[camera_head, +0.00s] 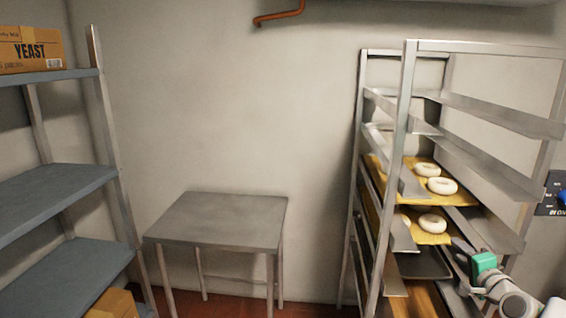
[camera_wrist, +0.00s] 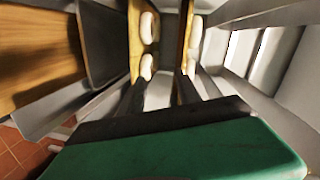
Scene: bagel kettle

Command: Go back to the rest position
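My gripper (camera_head: 464,266) is at the front right of the metal rack (camera_head: 404,120), near its middle levels, with its green part (camera_wrist: 180,150) filling the bottom of the wrist view. Its two dark fingers (camera_wrist: 160,97) are spread apart, with no object clearly clamped between them. Past the fingers, the sideways wrist view shows two yellow boards (camera_wrist: 134,35) with pale bagels (camera_wrist: 147,66). In the head view, an upper board (camera_head: 462,197) carries bagels (camera_head: 441,185), and a lower board (camera_head: 432,239) carries a bagel (camera_head: 431,223). Whether the fingers touch anything cannot be told.
A bare steel table (camera_head: 220,218) stands left of the rack. Grey shelves (camera_head: 50,195) stand at the far left with a yeast box (camera_head: 30,50) on top. Dark trays (camera_head: 424,264) sit below the boards. A wall panel (camera_head: 553,195) is at the right edge.

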